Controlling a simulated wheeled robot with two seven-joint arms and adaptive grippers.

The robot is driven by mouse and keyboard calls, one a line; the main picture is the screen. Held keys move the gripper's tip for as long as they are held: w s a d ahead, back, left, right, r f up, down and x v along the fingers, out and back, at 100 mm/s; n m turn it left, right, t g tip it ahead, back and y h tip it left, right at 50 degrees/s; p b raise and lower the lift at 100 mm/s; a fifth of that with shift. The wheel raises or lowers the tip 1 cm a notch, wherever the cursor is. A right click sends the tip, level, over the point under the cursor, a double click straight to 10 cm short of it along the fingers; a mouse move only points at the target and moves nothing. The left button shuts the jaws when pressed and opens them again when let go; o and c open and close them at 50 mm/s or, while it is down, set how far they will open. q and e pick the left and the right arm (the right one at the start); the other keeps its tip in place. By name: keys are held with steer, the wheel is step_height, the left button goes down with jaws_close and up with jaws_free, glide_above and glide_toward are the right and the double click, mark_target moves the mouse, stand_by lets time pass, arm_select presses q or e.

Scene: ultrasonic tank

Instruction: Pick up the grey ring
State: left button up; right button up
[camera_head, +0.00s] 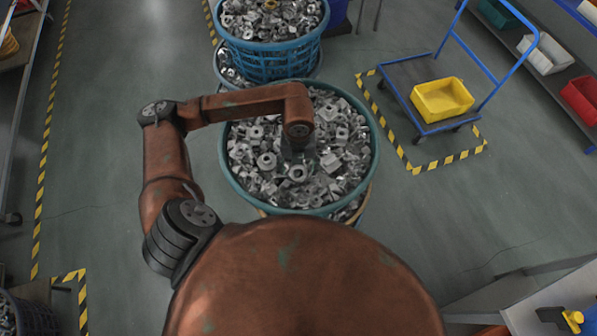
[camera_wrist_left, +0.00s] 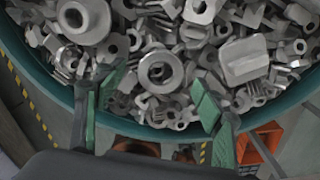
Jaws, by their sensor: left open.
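A grey ring (camera_head: 297,173), a thick metal washer with a round hole, lies on top of the heap of metal parts in the teal basket (camera_head: 228,180). In the left wrist view the ring (camera_wrist_left: 160,72) shows whole, in the space between and beyond the fingertips. My left gripper (camera_head: 297,152) reaches down over the basket, close to the ring. Its green-padded fingers (camera_wrist_left: 158,92) are apart with nothing between them. Another ring-shaped part (camera_wrist_left: 82,18) lies to the upper left. My right gripper is not in view.
Nuts, brackets and other grey parts crowd around the ring. The basket's rim (camera_wrist_left: 140,131) passes below the fingers in the wrist view. A blue basket (camera_head: 270,62) of parts stands behind. A blue trolley (camera_head: 405,75) with a yellow bin (camera_head: 441,99) is at right.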

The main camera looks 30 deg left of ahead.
arm_select(q)
steer(key=shift+f, duration=0.75)
steer(key=shift+c, duration=0.6)
steer(key=c, duration=1.2)
